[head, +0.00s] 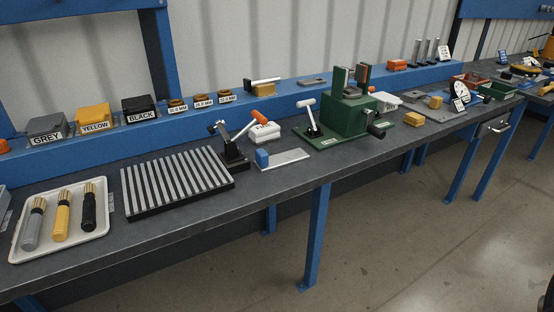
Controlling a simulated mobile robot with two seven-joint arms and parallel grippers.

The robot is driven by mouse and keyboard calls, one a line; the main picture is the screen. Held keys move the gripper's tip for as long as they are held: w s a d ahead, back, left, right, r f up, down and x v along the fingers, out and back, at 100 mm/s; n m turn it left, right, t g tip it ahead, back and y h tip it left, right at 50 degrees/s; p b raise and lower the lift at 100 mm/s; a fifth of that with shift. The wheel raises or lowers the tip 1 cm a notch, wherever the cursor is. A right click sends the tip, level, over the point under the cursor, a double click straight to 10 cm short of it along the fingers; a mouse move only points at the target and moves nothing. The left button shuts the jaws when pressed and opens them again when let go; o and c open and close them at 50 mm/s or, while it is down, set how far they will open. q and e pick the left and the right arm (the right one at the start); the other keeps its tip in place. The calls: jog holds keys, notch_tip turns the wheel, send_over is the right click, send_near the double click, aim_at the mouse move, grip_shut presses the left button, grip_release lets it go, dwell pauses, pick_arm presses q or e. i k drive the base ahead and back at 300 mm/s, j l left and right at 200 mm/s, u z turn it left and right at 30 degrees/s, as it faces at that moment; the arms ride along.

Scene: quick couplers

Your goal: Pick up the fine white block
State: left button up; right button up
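A white block (265,133) with dark lettering lies on the grey bench top, behind the flat metal plate and just right of the orange-handled clamp. Its lettering looks like it starts with F, but it is too small to read surely. Another whitish block or pad (387,98) lies right of the green vise; I cannot tell whether it carries a label. Neither of my grippers is in the head view.
The orange-handled toggle clamp (235,148) stands close left of the white block. A blue block (262,158) sits by the metal plate (287,160) in front. The green vise (348,116) stands to the right. A slatted grey rack (177,183) and a tray of handles (98,226) lie left.

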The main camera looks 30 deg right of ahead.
aim_at(259, 134)
jog(key=i+l, duration=0.15)
jog(key=l, duration=0.25)
jog(key=i+l, duration=0.1)
jog(key=l, duration=0.3)
jog(key=i+l, duration=0.15)
jog(key=l, duration=0.25)
jog(key=i+l, duration=0.1)
jog(key=l, duration=0.3)
jog(key=i+l, duration=0.15)
jog(key=l, duration=0.2)
jog(key=u, duration=0.55)
jog(key=k+l+u, duration=0.1)
jog(key=u, duration=0.65)
jog(key=k+l+u, duration=0.1)
jog(key=u, duration=0.3)
jog(key=k, duration=0.4)
